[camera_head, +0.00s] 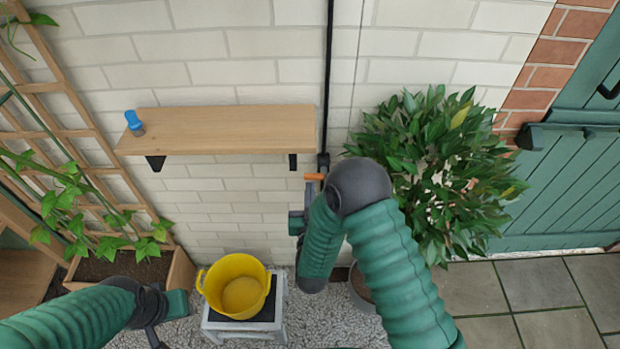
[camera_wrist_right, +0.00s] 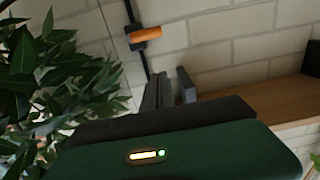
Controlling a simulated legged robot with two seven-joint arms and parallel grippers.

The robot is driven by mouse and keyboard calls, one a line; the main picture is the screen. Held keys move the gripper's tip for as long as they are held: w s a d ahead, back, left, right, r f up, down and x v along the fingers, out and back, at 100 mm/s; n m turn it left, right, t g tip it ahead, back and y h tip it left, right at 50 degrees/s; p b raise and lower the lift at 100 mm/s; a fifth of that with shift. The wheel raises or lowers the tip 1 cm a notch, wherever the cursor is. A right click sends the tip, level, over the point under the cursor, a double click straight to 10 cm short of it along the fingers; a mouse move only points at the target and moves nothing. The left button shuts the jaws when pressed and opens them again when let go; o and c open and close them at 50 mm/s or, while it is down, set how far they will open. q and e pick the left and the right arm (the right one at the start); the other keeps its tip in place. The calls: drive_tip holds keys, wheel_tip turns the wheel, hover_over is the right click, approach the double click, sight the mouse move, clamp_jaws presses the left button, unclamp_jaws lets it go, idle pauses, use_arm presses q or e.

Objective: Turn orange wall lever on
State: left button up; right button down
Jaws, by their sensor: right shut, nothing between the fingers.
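The orange wall lever (camera_head: 314,177) sticks out to the left from a dark fitting on the black wall pipe, just right of the wooden shelf. In the right wrist view the orange lever (camera_wrist_right: 146,34) lies roughly level across the pipe, beyond the fingers. My right gripper (camera_head: 296,223) is shut and empty, below the lever in the head view and apart from it. Its fingers also show in the right wrist view (camera_wrist_right: 172,88). My left gripper (camera_head: 164,318) is at the lower left, away from the lever; its fingers are not clear.
A wooden shelf (camera_head: 230,122) holds a blue-handled tool (camera_head: 134,122). A yellow bucket (camera_head: 236,284) stands on a small stool (camera_head: 242,333). A leafy plant (camera_head: 440,165) is close right of the pipe. A wooden trellis (camera_head: 75,95) stands at left.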

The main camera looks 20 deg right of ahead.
hover_over(311, 177)
drive_tip(key=s, duration=0.2)
drive_tip(key=f, duration=0.3)
drive_tip(key=shift+a+f, duration=0.25)
drive_tip(key=shift+a, duration=0.05)
drive_tip(key=shift+a+f, duration=0.1)
drive_tip(key=shift+f, duration=0.35)
